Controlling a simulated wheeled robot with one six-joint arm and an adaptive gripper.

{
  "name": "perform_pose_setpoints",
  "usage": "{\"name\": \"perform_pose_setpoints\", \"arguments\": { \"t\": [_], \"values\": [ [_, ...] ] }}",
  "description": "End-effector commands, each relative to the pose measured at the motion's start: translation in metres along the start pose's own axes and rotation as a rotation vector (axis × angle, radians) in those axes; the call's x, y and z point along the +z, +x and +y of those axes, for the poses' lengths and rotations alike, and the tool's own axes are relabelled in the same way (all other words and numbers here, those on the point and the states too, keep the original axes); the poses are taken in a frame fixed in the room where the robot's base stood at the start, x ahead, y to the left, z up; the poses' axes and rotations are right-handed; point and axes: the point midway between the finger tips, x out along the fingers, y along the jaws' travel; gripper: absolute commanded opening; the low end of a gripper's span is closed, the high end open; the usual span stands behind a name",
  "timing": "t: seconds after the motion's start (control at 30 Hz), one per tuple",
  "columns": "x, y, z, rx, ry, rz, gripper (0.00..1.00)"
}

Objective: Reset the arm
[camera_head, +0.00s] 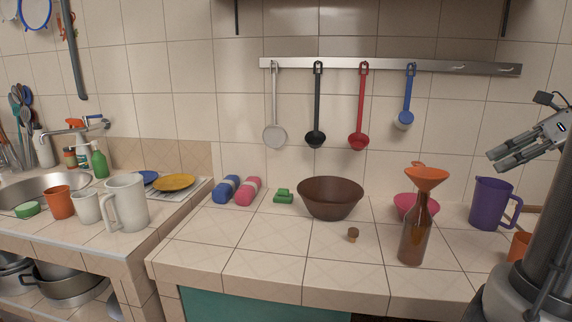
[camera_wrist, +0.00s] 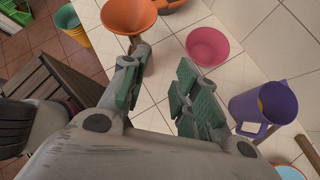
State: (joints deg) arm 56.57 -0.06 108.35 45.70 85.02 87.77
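My gripper (camera_head: 494,160) is raised at the right of the head view, above the counter and near the tiled wall. Its fingers point left, apart from the purple pitcher (camera_head: 490,203) below. In the wrist view my gripper (camera_wrist: 160,68) has its green-padded fingers spread, with nothing held between them. The orange funnel (camera_head: 427,178) sits in the mouth of the brown bottle (camera_head: 414,238), which stands upright on the counter. The funnel also shows at the top of the wrist view (camera_wrist: 128,15), beyond the left finger, which partly hides the bottle.
Ladles hang from a wall rail (camera_head: 390,66). An orange cup (camera_head: 518,246) is near my arm. The counter's front left is clear.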

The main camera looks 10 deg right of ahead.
Motion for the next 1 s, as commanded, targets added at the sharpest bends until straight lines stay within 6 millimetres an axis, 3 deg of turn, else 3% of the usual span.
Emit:
{"name": "perform_pose_setpoints", "arguments": {
  "t": [0.1, 0.2, 0.4, 0.5, 0.73, 1.0],
  "values": [
    [-0.049, 0.007, 0.005, -0.026, -0.379, 0.157, 0.3],
    [-0.076, 0.016, 0.026, 0.029, -0.809, 0.329, 0.3],
    [-0.101, 0.037, 0.085, 0.328, -1.832, 0.647, 0.3],
    [-0.101, 0.047, 0.11, 0.447, -2.196, 0.73, 0.3],
    [-0.089, 0.068, 0.159, 0.482, -2.577, 0.729, 0.3],
    [-0.074, 0.076, 0.175, 0.469, -2.689, 0.682, 0.3]
  ]
}}
